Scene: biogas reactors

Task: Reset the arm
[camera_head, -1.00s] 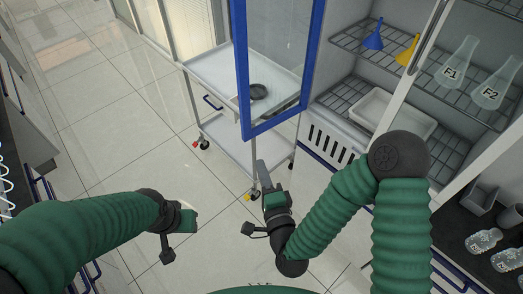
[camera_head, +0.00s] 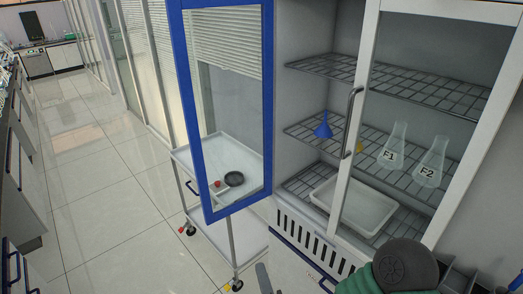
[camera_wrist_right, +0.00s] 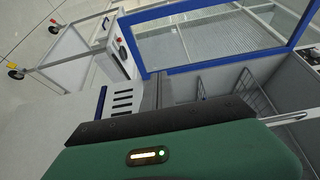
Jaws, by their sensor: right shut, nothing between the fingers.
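The tip of my right gripper (camera_head: 263,278) shows at the bottom edge of the head view, in front of the cabinet's vented base. It is shut and empty. My green right arm (camera_head: 385,272) shows at the bottom right, bent at a dark joint. In the right wrist view, the green and black gripper body fills the lower part, and its fingers (camera_wrist_right: 153,93) point up toward the cabinet base. My left arm and left gripper are out of view.
An open blue-framed door (camera_head: 190,120) stands left of the cabinet. Shelves hold a blue funnel (camera_head: 323,128), flasks (camera_head: 394,145) and a white tray (camera_head: 350,208). Floor at left is clear.

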